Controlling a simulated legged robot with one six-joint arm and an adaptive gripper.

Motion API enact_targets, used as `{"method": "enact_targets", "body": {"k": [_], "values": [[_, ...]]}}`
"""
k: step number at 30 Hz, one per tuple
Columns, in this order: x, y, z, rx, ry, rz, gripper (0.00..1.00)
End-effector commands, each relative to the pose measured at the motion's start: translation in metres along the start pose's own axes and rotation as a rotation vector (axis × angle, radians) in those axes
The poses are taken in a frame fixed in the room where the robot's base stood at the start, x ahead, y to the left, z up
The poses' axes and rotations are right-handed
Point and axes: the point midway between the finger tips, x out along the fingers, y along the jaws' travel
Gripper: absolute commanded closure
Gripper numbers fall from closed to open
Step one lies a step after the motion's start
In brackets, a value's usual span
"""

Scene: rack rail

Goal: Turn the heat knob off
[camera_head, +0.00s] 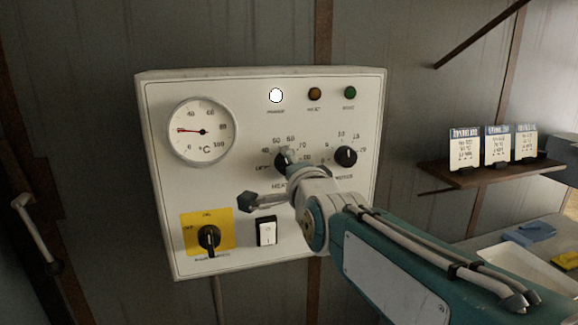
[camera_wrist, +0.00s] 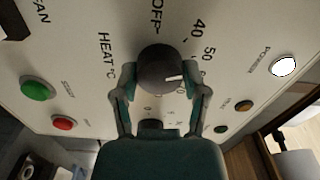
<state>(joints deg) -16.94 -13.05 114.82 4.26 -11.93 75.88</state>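The heat knob (camera_wrist: 162,70) is a round dark knob with a white mark, on a pale control panel (camera_head: 255,120). In the wrist view its mark points right, roughly toward the 60 side of the scale and away from the OFF label. My gripper (camera_wrist: 162,80) has one finger on each side of the knob, and both fingertips appear to touch it. In the head view the heat knob (camera_head: 281,158) is partly hidden by my gripper (camera_head: 290,166), which reaches in from the lower right.
A timer knob (camera_head: 346,157) sits just right of the heat knob. A dial gauge (camera_head: 202,131), a yellow-backed rotary switch (camera_head: 209,238) and a white rocker switch (camera_head: 266,231) are also on the panel. A lit white lamp (camera_head: 276,95) is above. A shelf (camera_head: 500,176) holds cards at right.

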Motion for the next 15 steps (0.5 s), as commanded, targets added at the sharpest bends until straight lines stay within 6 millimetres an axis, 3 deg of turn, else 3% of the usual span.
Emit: {"method": "enact_targets", "body": {"k": [15], "values": [[0.0009, 0.0028, 0.0011, -0.067, -0.003, 0.006, 0.9]]}}
